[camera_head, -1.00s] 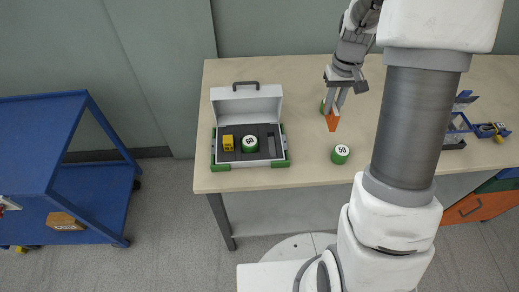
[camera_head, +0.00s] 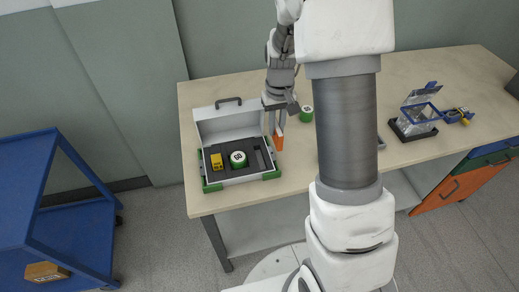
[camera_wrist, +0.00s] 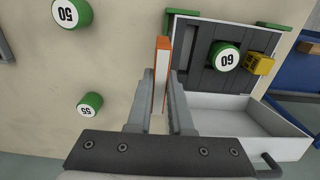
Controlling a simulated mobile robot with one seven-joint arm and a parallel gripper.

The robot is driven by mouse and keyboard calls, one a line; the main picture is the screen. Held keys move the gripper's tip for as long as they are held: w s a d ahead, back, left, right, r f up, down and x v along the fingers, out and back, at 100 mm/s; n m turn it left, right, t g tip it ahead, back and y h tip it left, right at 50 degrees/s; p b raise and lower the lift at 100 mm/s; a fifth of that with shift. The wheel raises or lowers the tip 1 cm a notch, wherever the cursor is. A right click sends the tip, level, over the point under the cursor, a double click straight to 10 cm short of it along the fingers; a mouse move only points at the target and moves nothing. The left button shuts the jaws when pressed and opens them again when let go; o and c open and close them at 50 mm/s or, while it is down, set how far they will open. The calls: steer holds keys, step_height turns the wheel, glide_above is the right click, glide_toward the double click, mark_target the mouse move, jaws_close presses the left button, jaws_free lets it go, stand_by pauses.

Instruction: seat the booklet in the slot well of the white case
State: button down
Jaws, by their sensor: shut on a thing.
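The orange booklet (camera_head: 278,142) is upright in my gripper (camera_head: 276,125), just right of the white case. In the wrist view the booklet (camera_wrist: 161,65) shows edge-on, orange with a pale side, between the fingers (camera_wrist: 160,95). The open white case (camera_head: 228,124) has green corners and a dark insert. Its narrow slot well (camera_head: 260,158) is at the insert's right side and looks empty. The booklet is outside the case.
Outside the case, the wrist view shows two green tins, one marked 50 (camera_wrist: 72,12) and one marked 55 (camera_wrist: 89,105). A blue-framed clear device (camera_head: 420,112) stands farther right on the table. A blue cart (camera_head: 65,205) is at left. The raised lid backs the case.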

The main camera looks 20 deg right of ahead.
steer(key=shift+s+a+f, duration=0.2)
steer(key=shift+a+f, duration=0.65)
steer(key=shift+f, duration=0.35)
steer(key=shift+s+a+f, duration=0.15)
steer(key=shift+a+f, duration=0.65)
steer(key=shift+f, duration=0.35)
steer(key=shift+s+a+f, duration=0.2)
steer(key=shift+a+f, duration=0.65)
steer(key=shift+f, duration=0.35)
steer(key=shift+f, duration=0.1)
steer(key=shift+f, duration=0.15)
steer(key=c, duration=0.8)
jaws_free()
steer(key=shift+r, duration=0.2)
